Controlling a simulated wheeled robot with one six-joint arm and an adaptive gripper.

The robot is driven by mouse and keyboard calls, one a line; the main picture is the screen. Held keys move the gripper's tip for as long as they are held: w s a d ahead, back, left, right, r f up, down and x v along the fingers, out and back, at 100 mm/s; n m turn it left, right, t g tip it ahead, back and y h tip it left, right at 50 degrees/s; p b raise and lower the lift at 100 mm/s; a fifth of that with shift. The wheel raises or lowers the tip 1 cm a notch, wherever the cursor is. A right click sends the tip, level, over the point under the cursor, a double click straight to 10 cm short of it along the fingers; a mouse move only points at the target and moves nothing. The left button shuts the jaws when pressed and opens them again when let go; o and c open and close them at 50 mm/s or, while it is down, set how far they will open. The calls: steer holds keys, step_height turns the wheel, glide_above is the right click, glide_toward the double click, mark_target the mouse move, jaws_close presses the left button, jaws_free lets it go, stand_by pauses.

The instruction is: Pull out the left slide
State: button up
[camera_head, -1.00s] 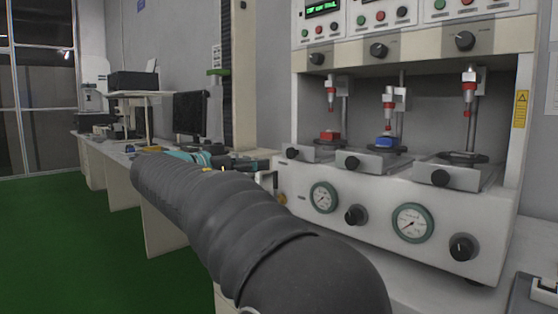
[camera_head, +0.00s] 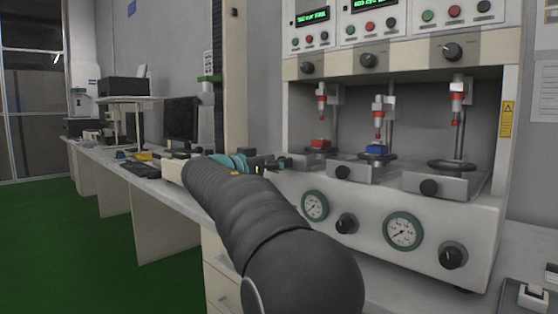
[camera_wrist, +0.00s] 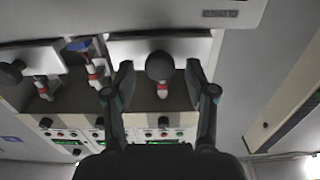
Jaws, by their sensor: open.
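The left slide (camera_head: 310,162) is a grey metal block with a red piece (camera_head: 320,144) on top, at the left of the white test machine. Its round black knob (camera_wrist: 160,66) faces the wrist camera. The wrist view is upside down, so this slide (camera_wrist: 190,45) shows right of the middle slide there. My gripper (camera_head: 272,163) is at the left slide's front. In the wrist view, its open fingers stand on either side of the knob, with gaps visible; whether they reach around it in depth I cannot tell. My arm hides part of the machine's lower left.
The middle slide (camera_head: 365,169) carries a blue piece (camera_head: 379,152); the right slide (camera_head: 452,184) has a dark round plate. Red-tipped plungers hang above. Gauges (camera_head: 403,231) and knobs are below. A bench with a monitor (camera_head: 181,122) runs left; green floor (camera_head: 60,245) is clear.

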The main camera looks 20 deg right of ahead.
steer(key=shift+w+d, duration=0.2)
steer(key=shift+d, duration=0.35)
jaws_close()
